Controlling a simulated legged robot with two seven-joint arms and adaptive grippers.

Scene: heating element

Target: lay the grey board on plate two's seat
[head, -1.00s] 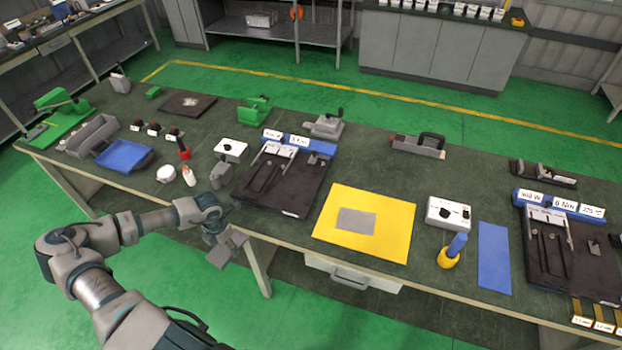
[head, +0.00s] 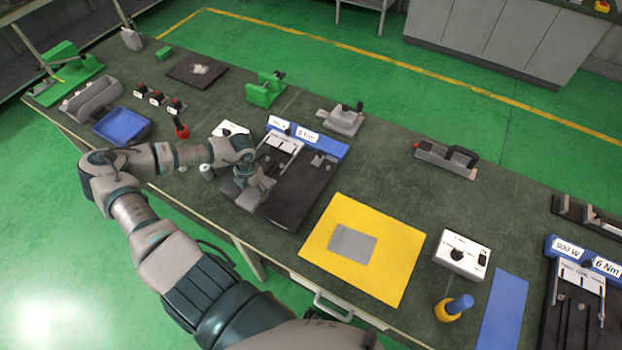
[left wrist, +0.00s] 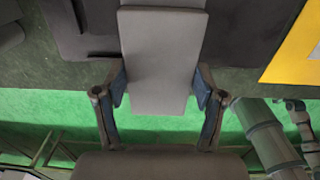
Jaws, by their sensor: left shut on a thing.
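My left gripper (head: 254,186) is over the near left part of a black plate (head: 300,190) with a blue strip labelled "3 Nm". In the left wrist view the left gripper (left wrist: 160,88) is shut on a flat grey board (left wrist: 162,55), one finger on each side. The board's far end overlaps the dark plate in that view; I cannot tell whether it touches. A second black plate (head: 578,318), labelled "900 W" and "6 Nm", is at the right edge, partly cut off. I cannot read a plate number on either. My right gripper is not in view.
A yellow mat (head: 394,255) with a flat grey square (head: 352,243) lies right of the nearer plate. A white control box (head: 461,254), a blue mat (head: 503,308) and a yellow-and-blue tool (head: 454,307) stand beyond it. A blue tray (head: 121,127) is left.

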